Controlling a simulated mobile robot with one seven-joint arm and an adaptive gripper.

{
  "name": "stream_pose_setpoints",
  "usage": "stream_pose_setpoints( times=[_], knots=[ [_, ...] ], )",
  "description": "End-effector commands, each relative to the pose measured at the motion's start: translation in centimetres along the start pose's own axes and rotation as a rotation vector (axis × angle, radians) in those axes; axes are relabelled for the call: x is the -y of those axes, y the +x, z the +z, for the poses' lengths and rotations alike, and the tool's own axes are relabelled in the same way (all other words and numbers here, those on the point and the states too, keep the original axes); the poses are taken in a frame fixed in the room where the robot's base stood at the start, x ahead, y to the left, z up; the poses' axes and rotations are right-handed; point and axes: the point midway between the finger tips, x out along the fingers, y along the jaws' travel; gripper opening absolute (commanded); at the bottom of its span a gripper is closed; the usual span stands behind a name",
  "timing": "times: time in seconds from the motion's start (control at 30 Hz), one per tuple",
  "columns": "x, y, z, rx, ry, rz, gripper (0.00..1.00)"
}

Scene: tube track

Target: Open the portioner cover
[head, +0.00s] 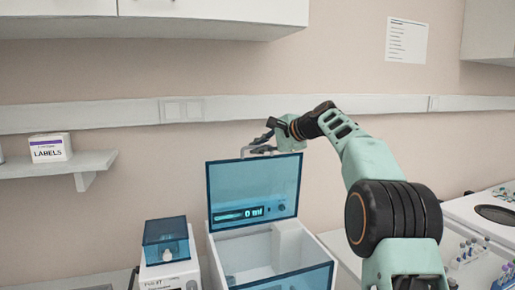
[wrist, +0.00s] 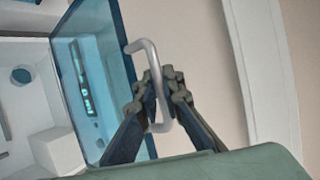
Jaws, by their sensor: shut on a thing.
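The portioner (head: 247,252) is a white box with blue see-through panels in the middle of the head view. Its blue cover (head: 254,187) stands raised, close to upright, so the white inside shows; a "0 ml" display is seen at the cover. The cover also shows in the wrist view (wrist: 108,65). A grey bar handle (wrist: 152,85) sticks out from the cover. My gripper (wrist: 158,88) is shut on this handle, with its fingers on either side of the bar. In the head view my gripper (head: 270,139) is at the cover's top edge.
A smaller device with a blue lid (head: 166,238) stands left of the portioner. A labels box (head: 50,148) sits on a wall shelf (head: 60,166). Racks with tubes (head: 468,252) are at the right. The wall (head: 240,75) behind the cover is clear apart from a rail.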

Motion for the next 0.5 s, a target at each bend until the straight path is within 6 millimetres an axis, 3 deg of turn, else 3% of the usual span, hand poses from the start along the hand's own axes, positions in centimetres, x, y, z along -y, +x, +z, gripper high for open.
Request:
stream_pose_setpoints(
  times=[0.07,0.1,0.23,0.5],
  knots=[
    [0.15,-0.07,0.09,0.001,-0.001,-0.003,0.0],
    [0.15,-0.07,0.09,0.001,-0.001,-0.003,0.12],
    [0.1,-0.05,0.06,0.001,0.0,-0.002,0.26],
    [-0.01,-0.03,0.0,0.0,0.0,0.0,0.26]
  ],
)
